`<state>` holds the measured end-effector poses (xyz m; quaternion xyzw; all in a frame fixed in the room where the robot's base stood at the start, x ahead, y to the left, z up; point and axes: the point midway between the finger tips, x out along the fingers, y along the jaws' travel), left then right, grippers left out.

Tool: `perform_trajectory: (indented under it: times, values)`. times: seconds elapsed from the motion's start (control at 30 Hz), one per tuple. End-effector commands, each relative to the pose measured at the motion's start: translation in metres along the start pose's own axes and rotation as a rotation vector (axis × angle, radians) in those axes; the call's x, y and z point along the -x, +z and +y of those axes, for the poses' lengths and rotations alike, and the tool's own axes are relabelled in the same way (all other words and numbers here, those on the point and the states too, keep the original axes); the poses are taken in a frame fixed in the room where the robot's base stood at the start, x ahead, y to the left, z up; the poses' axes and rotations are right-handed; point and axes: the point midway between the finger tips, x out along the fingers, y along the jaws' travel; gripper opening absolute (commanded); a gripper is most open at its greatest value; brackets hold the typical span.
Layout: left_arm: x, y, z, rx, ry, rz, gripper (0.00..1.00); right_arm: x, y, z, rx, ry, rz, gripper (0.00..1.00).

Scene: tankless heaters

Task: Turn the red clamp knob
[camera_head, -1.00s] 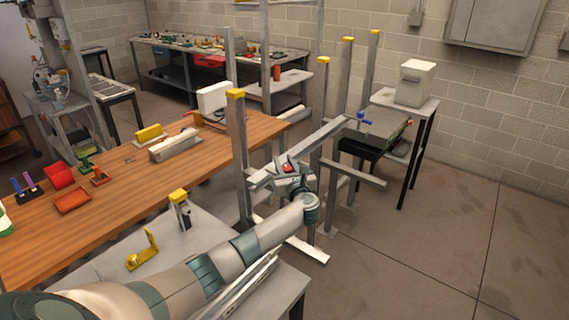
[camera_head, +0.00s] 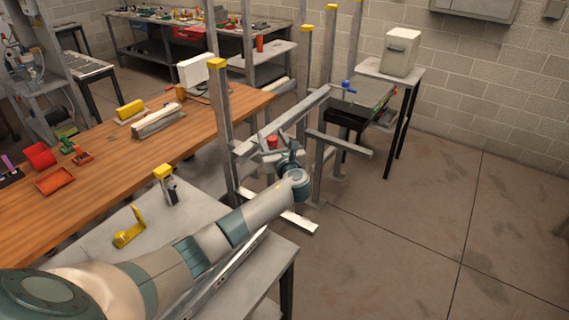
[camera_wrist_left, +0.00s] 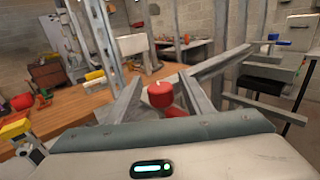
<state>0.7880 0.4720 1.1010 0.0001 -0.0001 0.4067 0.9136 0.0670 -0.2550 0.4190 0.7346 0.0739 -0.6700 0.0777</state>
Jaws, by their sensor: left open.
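The red clamp knob (camera_head: 271,142) is a short round red cap at the near end of a grey metal rail (camera_head: 296,112). It also shows in the left wrist view (camera_wrist_left: 161,95), with a second red part (camera_wrist_left: 176,112) just below it. My left gripper (camera_head: 279,145) is open at the knob. In the left wrist view the knob appears between the two fingers (camera_wrist_left: 159,80), with a gap on each side; I cannot tell whether it lies fully within their reach. My right gripper is in neither view.
Yellow-capped grey posts (camera_head: 220,130) stand around the rail. The wooden bench (camera_head: 190,130) lies to the left, with a grey table (camera_head: 140,213) under my arm. The floor (camera_head: 430,230) at right is clear.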

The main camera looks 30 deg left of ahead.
Motion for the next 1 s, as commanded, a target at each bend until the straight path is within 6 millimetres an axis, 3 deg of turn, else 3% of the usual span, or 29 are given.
perform_trajectory:
  times: [0.6, 0.8, 1.0]
  values:
    - [0.115, -0.003, -0.001, 0.003, -0.002, 0.001, 0.46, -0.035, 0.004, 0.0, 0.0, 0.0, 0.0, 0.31]
    - [0.136, -0.002, -0.001, 0.0, -0.001, 0.001, 0.46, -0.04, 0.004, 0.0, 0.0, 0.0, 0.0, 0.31]
    - [0.142, 0.0, 0.0, 0.0, 0.0, 0.0, 0.46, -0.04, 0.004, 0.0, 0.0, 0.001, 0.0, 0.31]
